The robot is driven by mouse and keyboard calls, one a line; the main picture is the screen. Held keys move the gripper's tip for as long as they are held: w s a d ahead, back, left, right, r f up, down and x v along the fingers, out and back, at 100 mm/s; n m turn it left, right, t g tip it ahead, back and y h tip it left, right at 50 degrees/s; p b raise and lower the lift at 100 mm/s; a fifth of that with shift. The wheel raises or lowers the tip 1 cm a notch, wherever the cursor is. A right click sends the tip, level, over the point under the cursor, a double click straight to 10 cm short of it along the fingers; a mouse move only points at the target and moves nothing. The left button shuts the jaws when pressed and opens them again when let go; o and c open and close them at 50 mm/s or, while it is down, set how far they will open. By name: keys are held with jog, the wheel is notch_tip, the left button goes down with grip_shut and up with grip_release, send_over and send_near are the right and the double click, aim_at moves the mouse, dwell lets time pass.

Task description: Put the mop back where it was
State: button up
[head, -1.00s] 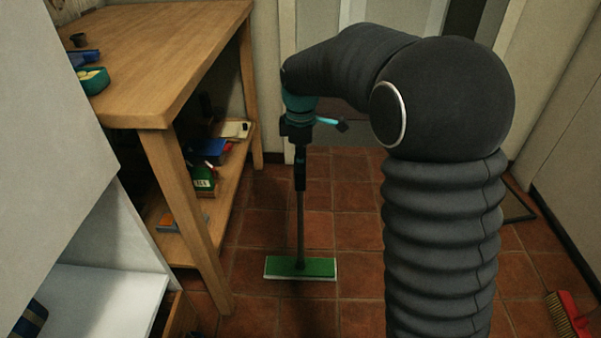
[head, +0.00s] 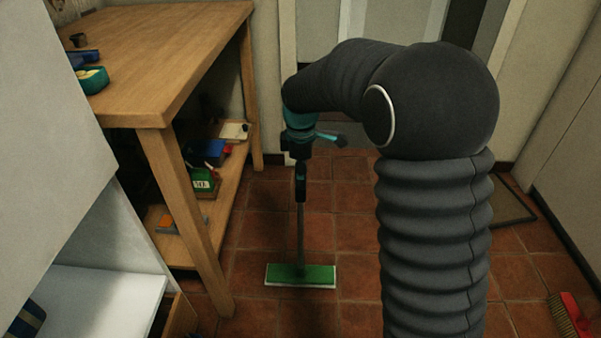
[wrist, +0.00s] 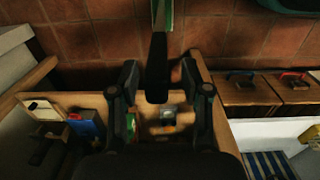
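The mop stands upright on the tiles in the head view, with a flat green head (head: 300,275) with a white edge and a thin pole with a black grip (head: 300,185). My gripper (head: 300,157) is at the top of the grip, pointing down. In the wrist view the black grip (wrist: 157,65) lies between my two fingers, with a gap on each side. My gripper (wrist: 159,75) looks open around the handle there. Part of the green mop head (wrist: 178,14) shows beyond the grip.
A wooden workbench (head: 165,50) with a loaded lower shelf stands left of the mop. A white cabinet (head: 50,130) is at the near left. A red brush (head: 572,315) lies at the lower right. Tiled floor (head: 350,235) is clear around the mop.

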notch_tip(320, 180, up, 12)
jog(key=shift+s+f+p, duration=0.1)
jog(key=shift+f+p, duration=0.15)
jog(key=shift+p, duration=0.65)
jog(key=shift+r, duration=0.4)
jog(key=s+d+r+m+t, duration=0.1)
jog(key=s+d+r+m, duration=0.2)
jog(key=s+d+m, duration=0.3)
jog(key=s+d+r+m+t, duration=0.25)
jog(key=s+d, duration=0.25)
jog(key=s, duration=0.4)
jog(key=s+d+f+m+t, duration=0.1)
jog(key=s+d+f+m, duration=0.1)
jog(key=s+m, duration=0.2)
jog(key=s+d+f+m+t, duration=0.1)
jog(key=s+d+f+m, duration=0.1)
jog(key=s+m, duration=0.3)
jog(key=s+d, duration=0.1)
jog(key=s, duration=0.3)
jog(key=shift+d+f, duration=0.15)
jog(key=shift+f, duration=0.25)
jog(key=shift+d, duration=0.1)
